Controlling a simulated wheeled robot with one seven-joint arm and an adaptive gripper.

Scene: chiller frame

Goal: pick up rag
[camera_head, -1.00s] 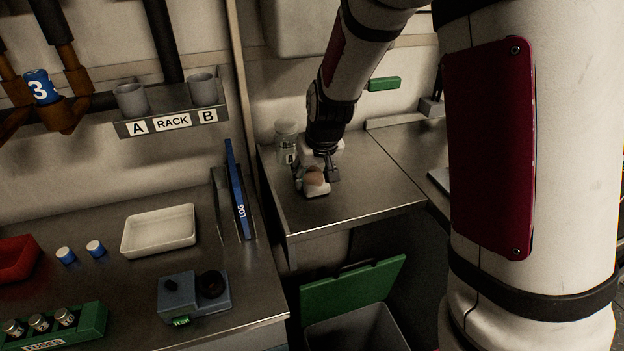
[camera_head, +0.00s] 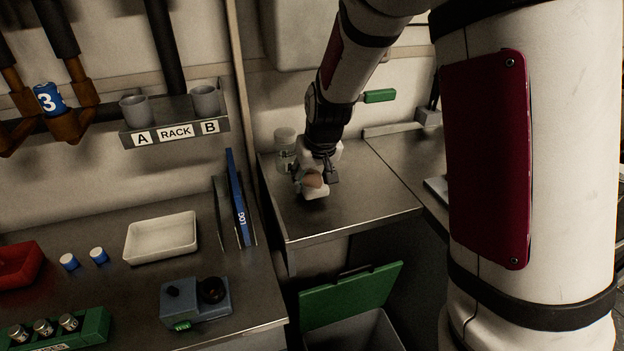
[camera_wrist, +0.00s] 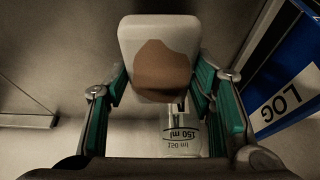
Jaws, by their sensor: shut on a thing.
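The rag is a small white piece with a brown stain (camera_wrist: 160,40). In the wrist view it sits between my two fingertips, and in the head view the rag (camera_head: 315,193) shows at the small metal counter's left part. My gripper (camera_head: 318,177) points down there and is shut on the rag; its green-padded fingers flank the rag in the wrist view (camera_wrist: 160,82). Whether the rag touches the counter I cannot tell.
A clear jar (camera_head: 286,150) stands close behind and left of my gripper; its 150 ml mark shows in the wrist view (camera_wrist: 181,135). A blue LOG binder (camera_head: 238,205) stands left. An open green-lidded bin (camera_head: 350,297) is below. The counter's right part (camera_head: 375,195) is clear.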

